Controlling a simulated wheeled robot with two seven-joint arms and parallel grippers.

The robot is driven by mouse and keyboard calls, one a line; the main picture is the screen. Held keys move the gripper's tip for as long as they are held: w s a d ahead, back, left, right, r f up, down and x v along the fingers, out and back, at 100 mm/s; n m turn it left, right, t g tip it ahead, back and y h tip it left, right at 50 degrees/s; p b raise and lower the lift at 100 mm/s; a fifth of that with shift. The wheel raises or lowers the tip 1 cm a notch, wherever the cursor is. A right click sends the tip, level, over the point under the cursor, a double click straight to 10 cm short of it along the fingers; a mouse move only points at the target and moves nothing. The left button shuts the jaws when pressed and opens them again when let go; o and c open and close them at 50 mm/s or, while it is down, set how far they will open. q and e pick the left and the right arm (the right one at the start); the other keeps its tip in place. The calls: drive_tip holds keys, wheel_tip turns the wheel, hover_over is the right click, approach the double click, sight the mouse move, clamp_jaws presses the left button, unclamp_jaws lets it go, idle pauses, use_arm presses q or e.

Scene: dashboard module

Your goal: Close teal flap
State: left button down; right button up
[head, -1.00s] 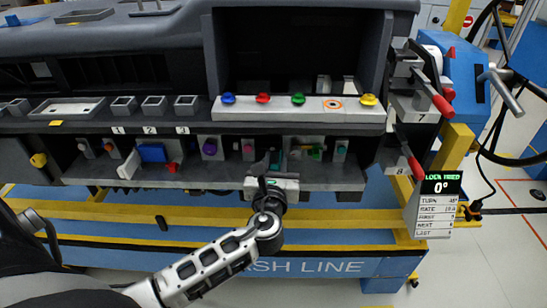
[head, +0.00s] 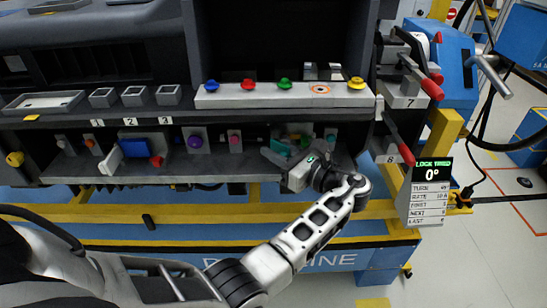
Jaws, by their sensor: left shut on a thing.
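The teal flap (head: 280,147) is in the lower row of the dashboard, right of the small pink knob. Its teal face shows only in part, as the gripper covers its front and lower edge. My left gripper (head: 285,159) comes up from the lower right, with its body tilted. It is shut at the flap, apparently on its edge. Green parts (head: 304,143) show in the bay just right of the flap. My right gripper is not in view.
A purple knob (head: 195,141) and a blue block (head: 134,148) sit left along the same shelf. Coloured knobs stand on the light strip (head: 225,99) above. Red-handled levers (head: 432,90) and a display (head: 433,170) stand at the right.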

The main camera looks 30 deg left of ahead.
use_arm(q)
drive_tip(key=shift+w+f+n+g+b, duration=0.15)
drive_tip(key=shift+n+g+b, duration=0.85)
drive_tip(key=shift+g, duration=0.7)
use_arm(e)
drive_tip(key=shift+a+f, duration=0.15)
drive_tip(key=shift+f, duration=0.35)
use_arm(q)
drive_tip(key=shift+n+g, duration=0.3)
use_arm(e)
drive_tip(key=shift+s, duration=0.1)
use_arm(q)
drive_tip(key=c, duration=1.3)
unclamp_jaws()
drive_tip(key=shift+d+r, duration=0.1)
drive_tip(key=shift+r, duration=0.1)
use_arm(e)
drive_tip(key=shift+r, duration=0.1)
